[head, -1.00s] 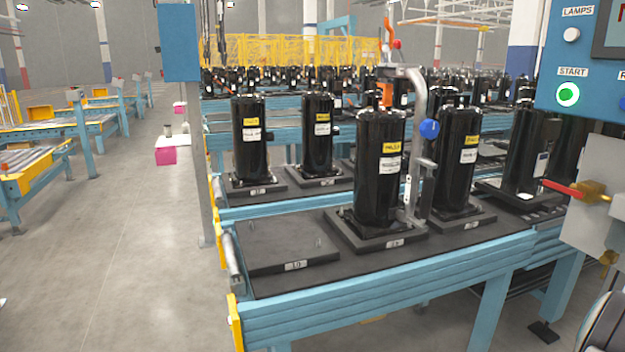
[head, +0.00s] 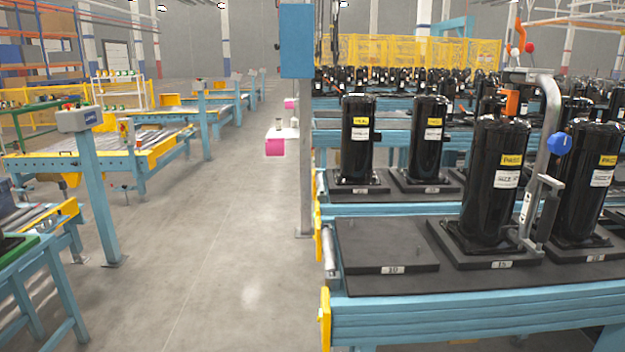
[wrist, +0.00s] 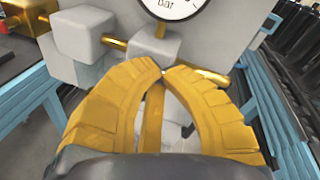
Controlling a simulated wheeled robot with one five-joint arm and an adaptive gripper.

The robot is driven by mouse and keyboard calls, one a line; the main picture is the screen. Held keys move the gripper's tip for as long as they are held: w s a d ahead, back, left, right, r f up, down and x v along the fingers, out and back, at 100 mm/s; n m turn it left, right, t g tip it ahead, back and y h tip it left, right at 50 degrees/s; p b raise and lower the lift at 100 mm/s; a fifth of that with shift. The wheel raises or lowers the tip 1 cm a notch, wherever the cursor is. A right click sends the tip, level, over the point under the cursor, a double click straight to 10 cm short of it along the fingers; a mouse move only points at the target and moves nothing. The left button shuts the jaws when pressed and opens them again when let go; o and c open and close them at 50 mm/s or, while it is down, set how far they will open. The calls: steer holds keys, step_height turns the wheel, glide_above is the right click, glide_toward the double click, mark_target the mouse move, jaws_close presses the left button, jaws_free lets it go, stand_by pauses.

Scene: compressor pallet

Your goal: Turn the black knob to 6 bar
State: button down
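I cannot make out the black knob in either view. In the wrist view, a round white pressure gauge (wrist: 170,8) marked "bar" is cut off by the top edge. Below it are a brass stem and a grey block (wrist: 155,48) on a brass pipe (wrist: 200,74). My gripper (wrist: 162,71) has two yellow ribbed fingers whose tips meet just below the grey block. I see nothing held between the tips. The fingers hide part of what lies behind them. My gripper does not show in the head view.
A larger grey block (wrist: 84,32) is left of the gauge, with a red part (wrist: 14,48) at the far left. In the head view, black compressors (head: 492,185) stand on a blue conveyor (head: 450,312) at right. The grey aisle floor (head: 215,270) is clear.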

steer(key=shift+s+f+b, duration=0.1)
steer(key=shift+f+b, duration=0.35)
steer(key=shift+f, duration=0.2)
steer(key=shift+s+f, duration=0.2)
steer(key=shift+f, duration=0.1)
steer(key=shift+f+b, duration=0.35)
steer(key=shift+b, duration=0.1)
stand_by(0.5)
steer(key=c, duration=2)
jaws_free()
steer(key=shift+s+r, duration=0.2)
steer(key=shift+s, duration=0.25)
jaws_close()
